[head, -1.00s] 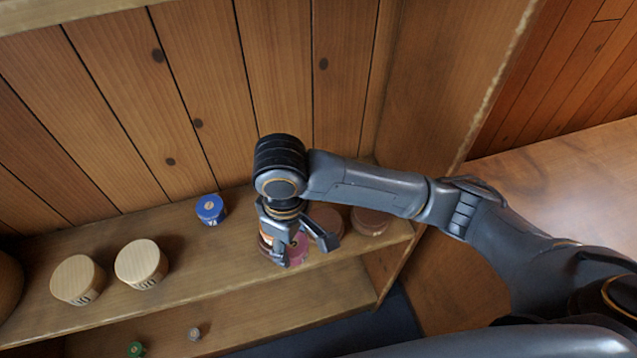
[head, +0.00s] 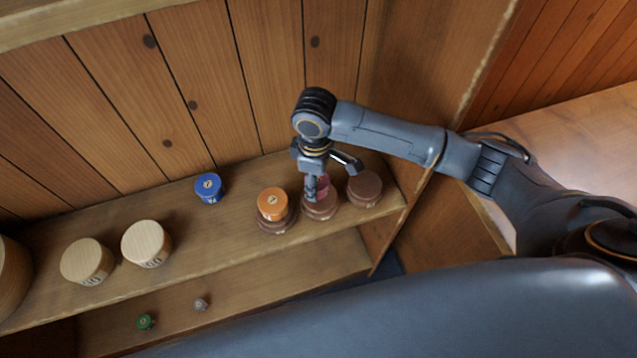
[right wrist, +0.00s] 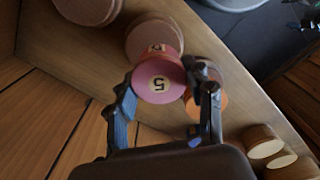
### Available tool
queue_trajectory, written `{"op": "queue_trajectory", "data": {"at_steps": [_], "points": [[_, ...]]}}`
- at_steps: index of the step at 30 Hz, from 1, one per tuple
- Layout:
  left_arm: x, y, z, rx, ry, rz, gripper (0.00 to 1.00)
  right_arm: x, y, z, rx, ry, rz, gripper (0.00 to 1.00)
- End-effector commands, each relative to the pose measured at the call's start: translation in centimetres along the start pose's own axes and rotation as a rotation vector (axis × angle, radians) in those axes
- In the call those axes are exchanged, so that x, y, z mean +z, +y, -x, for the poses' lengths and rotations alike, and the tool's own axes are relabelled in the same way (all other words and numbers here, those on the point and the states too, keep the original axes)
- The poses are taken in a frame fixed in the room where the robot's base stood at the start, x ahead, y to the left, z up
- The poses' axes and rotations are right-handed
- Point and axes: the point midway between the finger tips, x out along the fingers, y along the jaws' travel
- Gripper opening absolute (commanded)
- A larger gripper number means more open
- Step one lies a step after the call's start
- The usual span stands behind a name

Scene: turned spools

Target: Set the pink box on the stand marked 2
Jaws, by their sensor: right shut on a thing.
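The pink box (head: 323,188), a short round one with a 5 on its top, is between the fingers of my right gripper (head: 328,178). In the right wrist view my right gripper (right wrist: 163,98) is shut on the pink box (right wrist: 158,80). The box is over the middle brown stand (head: 320,210); I cannot tell whether it touches it. The right brown stand (head: 365,189) is bare. The left brown stand (head: 276,225) bears an orange box (head: 272,203). The stands' markings cannot be read. My left gripper is not in view.
A blue box (head: 208,188) and two pale round pieces (head: 87,261) (head: 147,243) stand to the left on the same shelf (head: 205,245). A green piece (head: 146,322) and a grey piece (head: 201,304) are on the lower shelf. A wooden side wall (head: 430,80) rises at the right.

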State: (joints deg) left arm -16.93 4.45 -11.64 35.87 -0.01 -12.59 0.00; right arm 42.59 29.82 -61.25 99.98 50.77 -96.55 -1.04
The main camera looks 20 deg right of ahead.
Motion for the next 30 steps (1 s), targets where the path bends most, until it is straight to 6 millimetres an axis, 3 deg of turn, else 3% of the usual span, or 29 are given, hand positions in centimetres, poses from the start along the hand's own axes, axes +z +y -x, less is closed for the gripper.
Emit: {"op": "queue_trajectory", "data": {"at_steps": [5, 11, 22, 23, 24, 26, 30], "points": [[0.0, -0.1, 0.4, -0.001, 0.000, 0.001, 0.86, 0.6, 1.1, -1.4, 0.001, -0.005, -0.004, 0.22], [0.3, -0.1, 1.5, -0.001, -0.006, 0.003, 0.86, 0.5, 0.9, -3.9, 0.001, -0.002, 0.001, 0.22], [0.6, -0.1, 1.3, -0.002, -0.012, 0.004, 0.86, 0.4, 0.9, -4.5, 0.001, -0.001, 0.000, 0.22], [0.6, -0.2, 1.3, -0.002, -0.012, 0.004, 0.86, 0.4, 0.9, -4.5, 0.001, -0.001, -0.001, 0.54], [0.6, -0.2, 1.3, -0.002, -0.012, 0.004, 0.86, 0.4, 0.9, -4.5, 0.001, 0.000, -0.001, 0.62], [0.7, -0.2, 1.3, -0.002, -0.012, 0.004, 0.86, 0.4, 0.9, -4.5, 0.001, 0.000, 0.000, 0.74], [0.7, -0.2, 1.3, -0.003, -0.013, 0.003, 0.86, 0.4, 0.9, -4.4, 0.001, -0.001, 0.000, 0.74]]}}
